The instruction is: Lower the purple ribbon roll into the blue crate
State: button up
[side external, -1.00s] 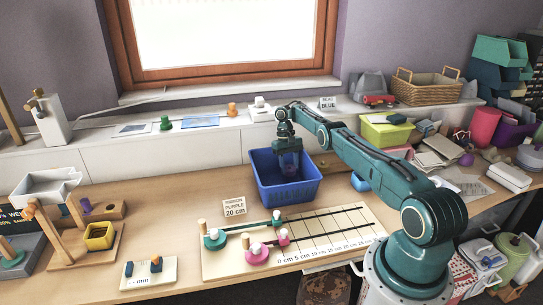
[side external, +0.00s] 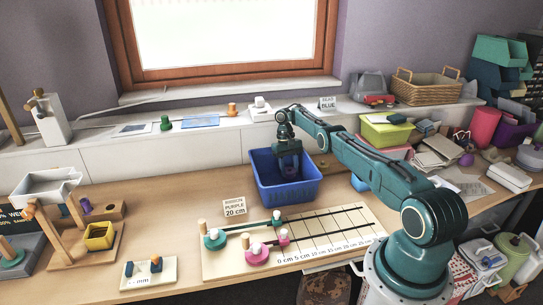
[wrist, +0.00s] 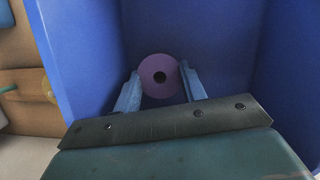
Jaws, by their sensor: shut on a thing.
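The blue crate (side external: 287,199) stands on the table below the window ledge. Its walls also show around the gripper in the wrist view (wrist: 75,60). My gripper (side external: 290,171) points down inside the crate's opening. In the wrist view, its two fingers (wrist: 158,88) are shut on the purple ribbon roll (wrist: 160,64), one on each side. The roll's round face and dark centre hole show. In the side view the roll is small and dark between the fingers, and its gap to the crate floor cannot be judged.
A ruled board (side external: 325,236) with green and pink rolls lies in front of the crate. A card (side external: 234,208) reading "PURPLE 20 cm" stands to the left. A green bin (side external: 386,132) stands at the back right.

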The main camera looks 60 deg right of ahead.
jog(key=shift+f, duration=0.85)
dwell(0.7)
jog(key=o, duration=1.4)
jog(key=shift+c, duration=0.2)
jog(key=shift+r, duration=0.15)
jog(key=shift+v, duration=3.15)
jog(key=shift+w+r, duration=0.15)
jog(key=shift+r, duration=0.3)
